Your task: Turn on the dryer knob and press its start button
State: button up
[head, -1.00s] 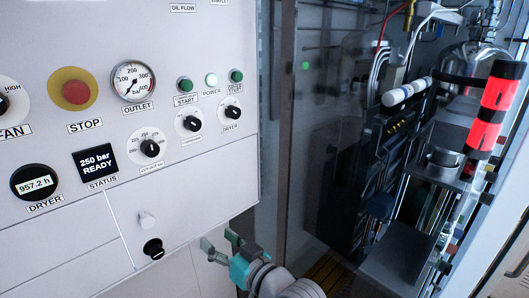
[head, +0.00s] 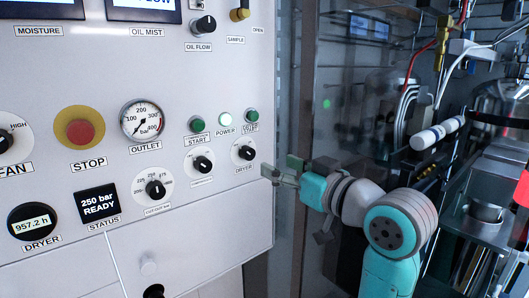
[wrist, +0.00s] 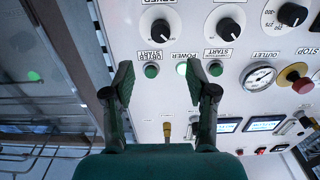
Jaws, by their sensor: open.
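The dryer knob (head: 245,152) is a black knob on a white dial at the right side of the grey panel. It also shows in the wrist view (wrist: 161,30), which is upside down. The green dryer start button (head: 251,116) is just above the knob in the head view; it also shows in the wrist view (wrist: 152,70). My gripper (head: 281,172) is open and empty, just right of the panel's right edge in the head view. In the wrist view its fingers (wrist: 160,80) stand apart, with the dryer start button seen between them. No contact with knob or button shows.
Left of the dryer controls are a lit power light (head: 225,118), another green start button (head: 197,125), a compressor knob (head: 202,163) and the red stop button (head: 80,132). The status screen (head: 98,203) reads "250 bar READY". An open machine bay with pipes lies right.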

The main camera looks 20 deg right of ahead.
aim_at(251, 153)
jog(key=x, duration=1)
jog(key=shift+w+a, duration=0.1)
jog(key=shift+w, duration=0.2)
jog(key=shift+f, duration=0.1)
grip_shut()
